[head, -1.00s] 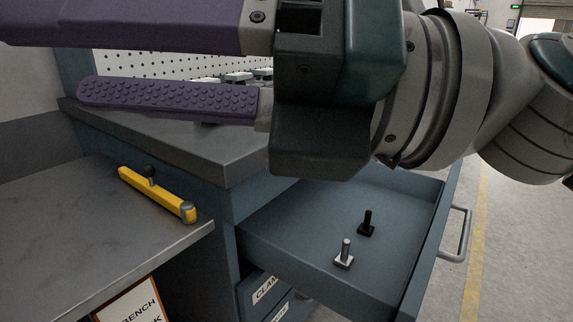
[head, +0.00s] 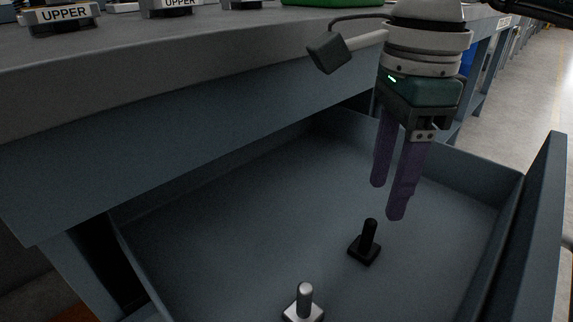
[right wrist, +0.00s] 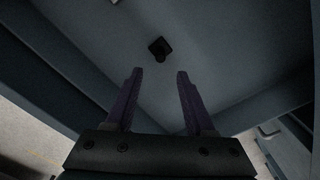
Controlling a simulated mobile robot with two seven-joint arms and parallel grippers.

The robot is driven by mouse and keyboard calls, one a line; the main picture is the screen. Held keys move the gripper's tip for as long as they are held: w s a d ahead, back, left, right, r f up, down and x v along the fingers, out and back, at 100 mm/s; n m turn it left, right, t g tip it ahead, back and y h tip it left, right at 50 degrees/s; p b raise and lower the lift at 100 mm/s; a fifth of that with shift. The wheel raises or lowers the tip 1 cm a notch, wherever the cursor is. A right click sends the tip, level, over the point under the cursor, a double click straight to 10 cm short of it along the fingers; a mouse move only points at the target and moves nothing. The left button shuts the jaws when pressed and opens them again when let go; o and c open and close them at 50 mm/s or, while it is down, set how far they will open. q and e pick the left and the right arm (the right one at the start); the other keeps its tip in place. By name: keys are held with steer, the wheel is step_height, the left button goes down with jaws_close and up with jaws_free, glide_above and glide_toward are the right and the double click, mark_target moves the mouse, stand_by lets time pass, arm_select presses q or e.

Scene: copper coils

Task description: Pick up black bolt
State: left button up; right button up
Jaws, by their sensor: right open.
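The black bolt (head: 367,243) stands upright on its square base on the floor of the open drawer (head: 230,235) in the head view. It also shows in the right wrist view (right wrist: 160,47), ahead of the fingertips and roughly centred between them. My right gripper (head: 387,200) has purple fingers that point down into the drawer, above and a little to the right of the black bolt. The fingers are apart with nothing between them. They do not touch the bolt. My left gripper is out of view.
A silver bolt (head: 304,303) stands upright in the drawer, nearer and left of the black bolt. The drawer's walls rise around both bolts. The workbench top (head: 200,75) overhangs the drawer's back left, with blocks labelled UPPER (head: 62,17) on it.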

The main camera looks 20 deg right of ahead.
mark_target(372, 221)
steer(key=shift+s+f, duration=0.1)
steer(key=shift+f, duration=0.75)
steer(key=f+b, duration=0.2)
steer(key=f, duration=0.3)
steer(key=shift+w+a+f+b, duration=0.15)
steer(key=shift+w+a+b, duration=0.05)
steer(key=shift+a+b, duration=0.2)
steer(key=shift+c, duration=0.8)
jaws_close()
